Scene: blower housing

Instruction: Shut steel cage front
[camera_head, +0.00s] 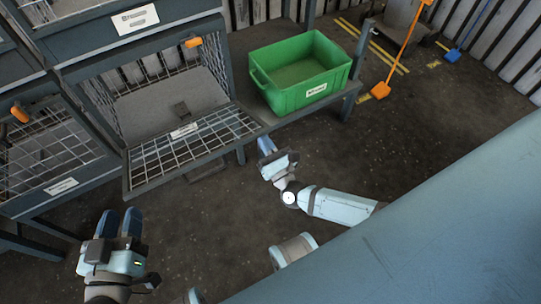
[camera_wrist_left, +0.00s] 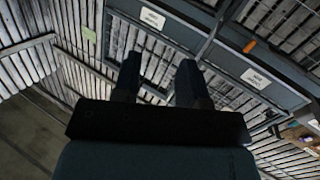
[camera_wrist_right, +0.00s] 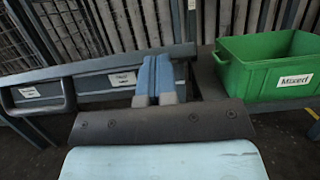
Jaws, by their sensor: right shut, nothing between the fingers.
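The steel cage's mesh front (camera_head: 185,152) hangs folded down and outward, close to level, so the cage (camera_head: 165,95) stands open. A small white label sits on the front. In the right wrist view a grey bar with a label and a loop handle, seemingly the front's outer edge (camera_wrist_right: 95,82), runs across the left half. My right gripper (camera_head: 266,146) is shut and empty, just right of the front's outer corner; its blue fingers (camera_wrist_right: 154,78) overlap the bar's right end there, contact unclear. My left gripper (camera_head: 121,222) is open and empty, over the floor in front of the cages.
A green bin (camera_head: 300,75) stands on a low grey shelf right of the cage. Another mesh cage (camera_head: 45,155) adjoins at left. Orange catches (camera_head: 193,42) sit on the frames. An orange-handled tool (camera_head: 382,90) stands farther right. The floor before the cages is clear.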

